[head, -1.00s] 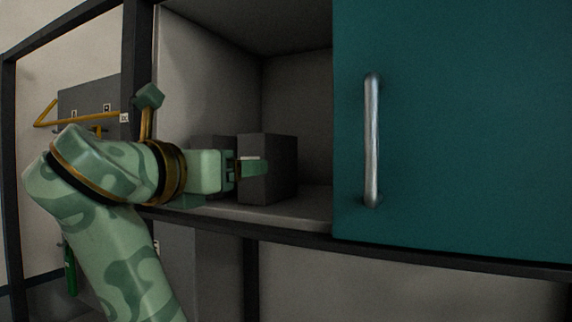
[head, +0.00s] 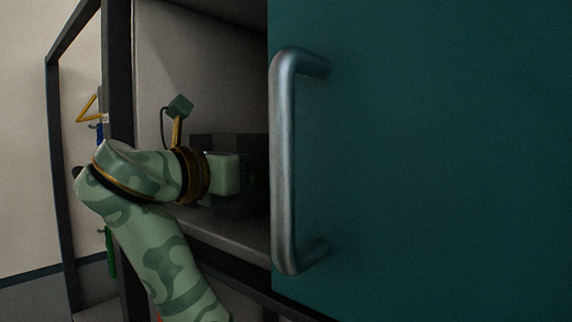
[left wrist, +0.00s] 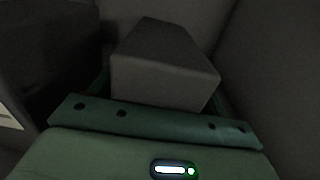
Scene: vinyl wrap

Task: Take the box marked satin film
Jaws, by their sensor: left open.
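My left gripper (head: 250,175) reaches into the open left part of the cabinet; its fingers are dim and partly cut off by the teal door in the head view. In the left wrist view a plain dark grey box (left wrist: 165,78) stands just ahead of my gripper's palm, between the sides of the open jaws. A second dark box (left wrist: 45,50) stands to its left, with a pale label patch low on its side. Dark boxes (head: 228,142) also show behind my gripper in the head view. I can read no satin film marking on either. My right gripper is not in view.
A teal door (head: 430,150) with a vertical metal handle (head: 284,165) covers the cabinet's right side, close to my left gripper. The shelf's front edge (head: 225,240) runs below my arm. A dark frame post (head: 117,80) stands left of the opening.

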